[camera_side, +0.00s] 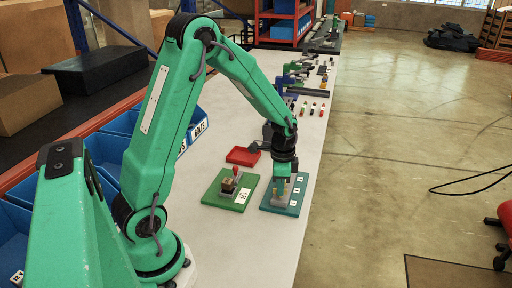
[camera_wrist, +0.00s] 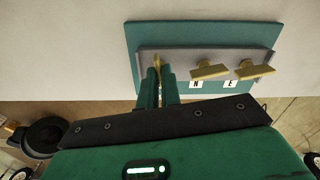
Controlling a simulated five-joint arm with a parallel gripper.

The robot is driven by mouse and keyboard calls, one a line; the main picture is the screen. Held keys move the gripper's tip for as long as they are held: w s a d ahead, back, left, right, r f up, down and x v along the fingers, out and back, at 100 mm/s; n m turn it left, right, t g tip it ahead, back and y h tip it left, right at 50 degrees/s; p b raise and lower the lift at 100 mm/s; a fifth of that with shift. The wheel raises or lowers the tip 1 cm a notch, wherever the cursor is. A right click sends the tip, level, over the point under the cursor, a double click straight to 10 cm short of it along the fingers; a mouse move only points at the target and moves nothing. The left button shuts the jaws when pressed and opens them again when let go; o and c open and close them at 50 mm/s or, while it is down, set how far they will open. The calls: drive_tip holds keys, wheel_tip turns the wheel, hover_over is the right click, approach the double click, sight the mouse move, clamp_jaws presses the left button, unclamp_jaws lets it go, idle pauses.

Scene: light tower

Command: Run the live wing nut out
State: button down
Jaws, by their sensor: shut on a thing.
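A teal board (camera_wrist: 200,32) carries a grey block (camera_wrist: 180,59) with a row of brass wing nuts; the board also shows in the side view (camera_side: 268,205). My gripper (camera_wrist: 158,72) is shut on the leftmost wing nut (camera_wrist: 157,60), of which only a sliver shows between the fingers. The middle wing nut (camera_wrist: 208,70) sits above a label "N". The right wing nut (camera_wrist: 249,70) sits above a label "E". Any label at the held nut is hidden by my gripper. In the side view my gripper (camera_side: 282,180) points down over the board.
A green board (camera_side: 222,201) with a red-handled switch (camera_side: 235,171) lies left of the teal board. An empty-looking red tray (camera_side: 243,156) lies behind it. Blue bins (camera_side: 110,150) line the left side. Small parts (camera_side: 303,107) stand farther back. The bench's right edge is close to the teal board.

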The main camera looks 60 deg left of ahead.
drive_tip(key=n, duration=0.4)
drive_tip(key=shift+f+n, duration=0.15)
drive_tip(key=shift+n, duration=0.15)
drive_tip(key=n, duration=0.3)
drive_tip(key=shift+n, duration=0.4)
drive_tip(key=n, duration=0.8)
drive_tip(key=shift+s, duration=0.1)
drive_tip(key=n, duration=0.4)
drive_tip(key=shift+n, duration=0.3)
drive_tip(key=n, duration=0.3)
drive_tip(key=shift+n, duration=0.3)
drive_tip(key=n, duration=0.4)
drive_tip(key=shift+n, duration=1.9)
drive_tip(key=shift+d, duration=0.1)
